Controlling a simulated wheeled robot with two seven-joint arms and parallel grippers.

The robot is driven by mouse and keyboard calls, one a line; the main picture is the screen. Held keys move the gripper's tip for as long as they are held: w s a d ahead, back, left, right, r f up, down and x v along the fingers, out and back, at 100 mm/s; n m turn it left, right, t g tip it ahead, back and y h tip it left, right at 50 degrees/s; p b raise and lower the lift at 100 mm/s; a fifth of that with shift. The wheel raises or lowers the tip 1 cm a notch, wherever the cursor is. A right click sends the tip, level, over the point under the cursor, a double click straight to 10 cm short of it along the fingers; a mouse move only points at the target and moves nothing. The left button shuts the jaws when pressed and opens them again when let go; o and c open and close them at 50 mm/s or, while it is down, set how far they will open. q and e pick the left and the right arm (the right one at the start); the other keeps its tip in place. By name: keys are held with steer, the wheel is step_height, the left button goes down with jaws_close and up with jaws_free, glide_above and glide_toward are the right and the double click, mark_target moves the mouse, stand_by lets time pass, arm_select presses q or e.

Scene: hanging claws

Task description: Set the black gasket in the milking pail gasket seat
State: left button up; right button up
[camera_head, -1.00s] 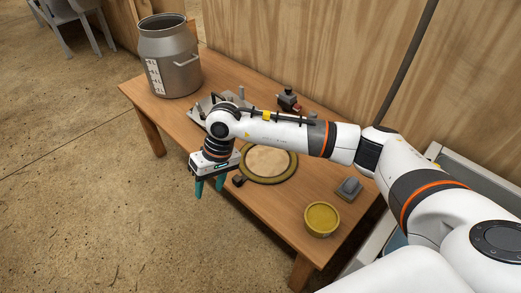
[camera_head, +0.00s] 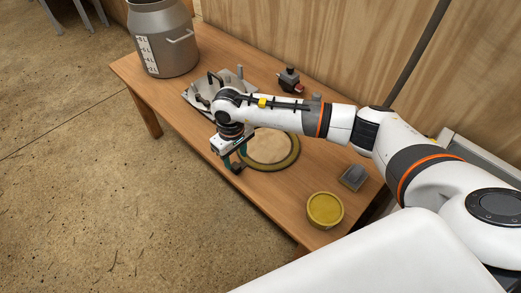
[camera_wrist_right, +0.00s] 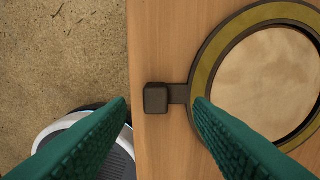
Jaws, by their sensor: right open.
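A flat ring (camera_head: 292,155) with an olive face and dark edges lies on the table; it looks like the gasket, though not plainly black. It also shows in the right wrist view (camera_wrist_right: 207,58). A tab joins it to a small dark block (camera_wrist_right: 155,98) near the table's front edge. My right gripper (camera_head: 231,163) is open above this block, which appears between the green fingers in the right wrist view; contact cannot be told. The grey metal pail (camera_head: 162,42) stands upright at the table's far left. Its gasket seat cannot be made out. My left gripper is out of view.
A grey metal fixture (camera_head: 197,94) sits behind my right wrist. A small dark device with red (camera_head: 290,80) is near the wall. A yellow round tin (camera_head: 325,209) and a grey block (camera_head: 353,177) are at the right. The table (camera_head: 200,135) is clear along its front left.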

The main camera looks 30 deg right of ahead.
mark_target(235, 165)
steer(key=f, duration=0.3)
steer(key=shift+s+a+f, duration=0.15)
steer(key=shift+a+f, duration=0.05)
steer(key=shift+f, duration=0.15)
jaws_close()
steer(key=shift+r, duration=0.15)
step_height(235, 165, up, 10)
steer(key=p, duration=0.1)
